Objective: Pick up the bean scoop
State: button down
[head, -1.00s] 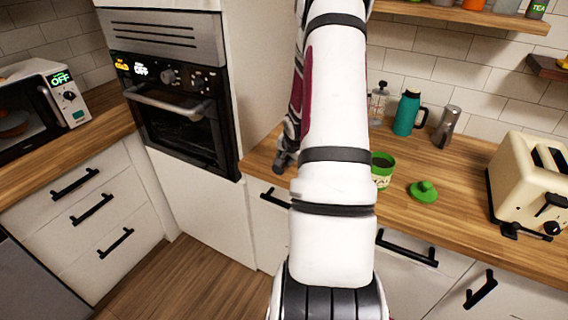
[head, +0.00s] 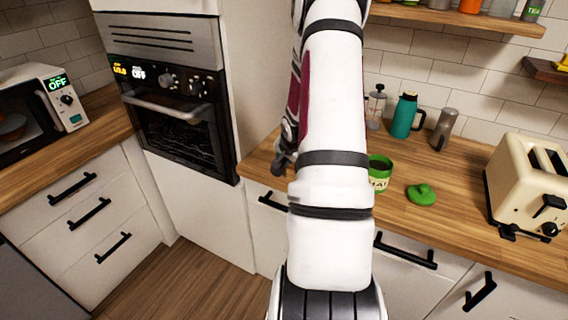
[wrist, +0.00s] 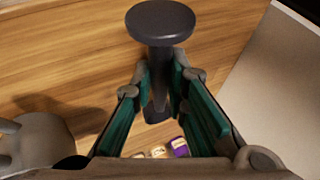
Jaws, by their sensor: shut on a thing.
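My gripper (wrist: 162,82) is shut on a dark grey piece, taken as the bean scoop (wrist: 161,22), in the wrist view. It has a round, flat-looking end at the top and a narrow stem between the teal finger pads. Its lower end shows as a dark block between the fingers. Whether the round end is hollow cannot be told. In the head view my gripper (head: 284,160) is partly hidden by my arm, over the counter's left end beside the oven cabinet. The scoop cannot be made out there.
The wooden counter (head: 460,222) holds a green can (head: 380,173), a green lid (head: 421,195), a teal jug (head: 404,116), a grey metal container (head: 444,130), a glass press (head: 375,108) and a cream toaster (head: 528,180). The oven (head: 180,125) stands left.

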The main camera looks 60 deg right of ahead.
aim_at(283, 160)
notch_tip(283, 160, up, 2)
jog(key=shift+d+r, duration=0.1)
jog(key=shift+r, duration=0.1)
jog(key=shift+s+a+r, duration=0.2)
jog(key=shift+s+a, duration=0.25)
jog(key=shift+a, duration=0.1)
jog(key=s+a+r, duration=0.1)
jog(key=s+a, duration=0.9)
jog(key=shift+a+r, duration=0.2)
jog(key=shift+a, duration=0.2)
jog(key=shift+w, duration=0.1)
